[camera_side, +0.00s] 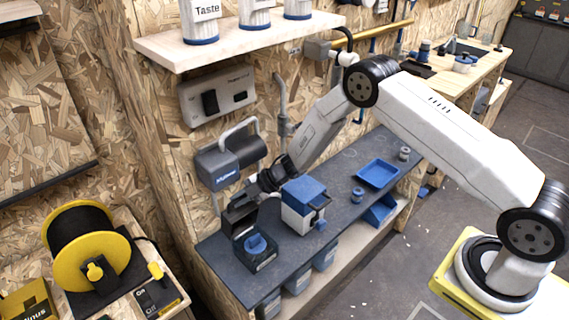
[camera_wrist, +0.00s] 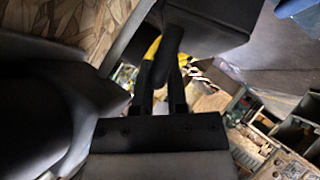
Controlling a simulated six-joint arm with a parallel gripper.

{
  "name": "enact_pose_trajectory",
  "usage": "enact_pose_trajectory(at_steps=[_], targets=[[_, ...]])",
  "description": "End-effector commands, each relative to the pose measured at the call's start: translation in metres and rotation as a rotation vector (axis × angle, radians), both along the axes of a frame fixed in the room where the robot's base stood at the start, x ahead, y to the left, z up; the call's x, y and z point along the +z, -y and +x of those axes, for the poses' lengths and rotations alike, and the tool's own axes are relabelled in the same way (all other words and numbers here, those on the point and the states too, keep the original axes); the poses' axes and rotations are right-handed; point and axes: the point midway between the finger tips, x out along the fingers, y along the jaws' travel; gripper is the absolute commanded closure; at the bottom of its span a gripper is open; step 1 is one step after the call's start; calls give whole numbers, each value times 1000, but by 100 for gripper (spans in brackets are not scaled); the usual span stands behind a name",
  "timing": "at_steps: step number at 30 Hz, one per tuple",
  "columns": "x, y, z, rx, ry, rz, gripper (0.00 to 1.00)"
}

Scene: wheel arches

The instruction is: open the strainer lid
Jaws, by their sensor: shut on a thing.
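In the wrist view the two black fingers (camera_wrist: 162,100) are shut on a dark rounded bar (camera_wrist: 169,52). The bar joins a dark boxy body (camera_wrist: 207,28). It looks like a handle, but whether it is the strainer lid's is unclear in the shadow. A white box with a blue top (camera_side: 305,203) stands on the bench right of my gripper. I cannot tell surely which unit is the strainer.
A grey wall unit (camera_side: 228,160) with a tubular handle hangs close behind my gripper. A blue tray (camera_side: 378,173) and a small blue-grey part (camera_side: 357,195) lie farther right on the bench (camera_side: 336,180). A yellow reel (camera_side: 78,250) stands at left. The front middle of the bench is clear.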

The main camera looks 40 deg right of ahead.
Motion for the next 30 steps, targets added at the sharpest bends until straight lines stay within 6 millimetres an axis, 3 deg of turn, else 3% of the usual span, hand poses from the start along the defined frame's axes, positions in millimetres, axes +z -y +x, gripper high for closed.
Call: enact_pose_trajectory(at_steps=[16, 17, 19, 20, 30], targets=[[0, -1, 5, 1, 1, 0, 100], [0, -1, 5, 1, 1, 0, 76], [0, -1, 5, 2, 0, 0, 54], [0, -1, 5, 2, 0, 0, 48], [0, 0, 5, 0, 0, 0, 48]])
